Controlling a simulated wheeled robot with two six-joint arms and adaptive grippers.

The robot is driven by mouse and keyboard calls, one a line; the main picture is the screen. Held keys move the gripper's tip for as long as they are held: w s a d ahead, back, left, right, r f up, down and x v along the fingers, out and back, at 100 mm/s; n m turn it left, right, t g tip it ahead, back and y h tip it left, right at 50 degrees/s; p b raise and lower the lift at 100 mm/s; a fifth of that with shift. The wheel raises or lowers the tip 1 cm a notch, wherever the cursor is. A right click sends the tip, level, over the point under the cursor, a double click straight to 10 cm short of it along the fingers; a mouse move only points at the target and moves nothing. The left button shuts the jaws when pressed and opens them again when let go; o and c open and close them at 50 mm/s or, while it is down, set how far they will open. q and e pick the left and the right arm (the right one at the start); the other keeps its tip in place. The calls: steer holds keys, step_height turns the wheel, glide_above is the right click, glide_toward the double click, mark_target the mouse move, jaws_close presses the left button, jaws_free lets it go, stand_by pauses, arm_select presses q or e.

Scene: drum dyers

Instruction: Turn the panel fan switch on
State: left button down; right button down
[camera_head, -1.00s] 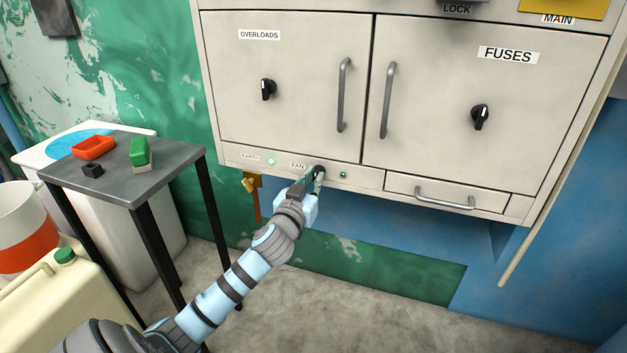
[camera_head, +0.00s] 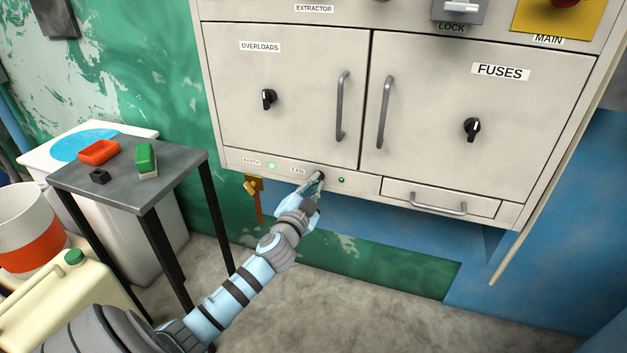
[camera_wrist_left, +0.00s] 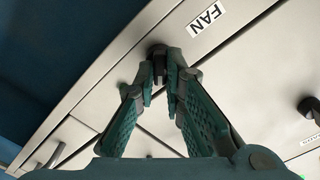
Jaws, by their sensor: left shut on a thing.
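The fan switch is a small dark knob on the lower strip of the grey panel (camera_head: 290,100), beside the FAN label (camera_head: 298,171). My left gripper (camera_head: 318,180) is at this knob and covers most of it in the head view. In the left wrist view the fan switch (camera_wrist_left: 157,50) shows as a dark round base at the fingertips. My left gripper (camera_wrist_left: 170,72) is shut on its dark handle, with a finger on each side. A small green lamp (camera_head: 341,180) sits right of the switch and looks dark. My right gripper is not in view.
A lit green lamp (camera_head: 272,166) sits by the EARTH label. A drawer with a handle (camera_head: 438,208) is at lower right. A yellow tap-like fitting (camera_head: 254,186) hangs below the panel. A grey table (camera_head: 125,178) holds a red tray (camera_head: 98,152), a green block (camera_head: 147,158) and a dark cube (camera_head: 99,176).

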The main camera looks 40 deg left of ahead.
arm_select(q)
steer(key=shift+d+f+m+p, duration=0.1)
steer(key=shift+m+p, duration=0.7)
steer(key=shift+m, duration=1.65)
steer(key=shift+f+m+p, duration=0.1)
steer(key=shift+m+p, duration=0.7)
steer(key=shift+m, duration=1.65)
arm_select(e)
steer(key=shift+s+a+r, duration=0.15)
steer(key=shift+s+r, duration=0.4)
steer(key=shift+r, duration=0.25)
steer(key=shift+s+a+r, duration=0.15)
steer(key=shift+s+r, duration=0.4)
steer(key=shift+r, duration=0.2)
arm_select(q)
steer(key=c, duration=1.7)
jaws_free()
